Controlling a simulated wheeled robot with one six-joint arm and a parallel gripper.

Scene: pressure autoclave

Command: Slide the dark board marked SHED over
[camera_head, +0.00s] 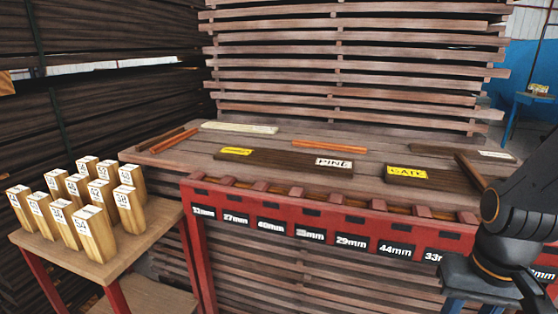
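A long dark board (285,160) lies on the wooden bench top. It has a yellow label (236,152) at its left end, too small to read, and a white label reading PINE at its right end. A second dark board (450,179) with a yellow label reading GATE lies farther right. Another board at the far right has a white label (495,155) that I cannot read. I cannot make out the word SHED on any label. My arm is at the right edge, and I cannot make out gripper fingers there.
The bench's red front rail (320,222) carries millimetre size labels below several slots. Reddish wooden strips (330,146) and a pale strip (240,127) lie on top. Several numbered blocks (95,237) stand on a side table (140,245) at left. Stacked planks (355,60) rise behind.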

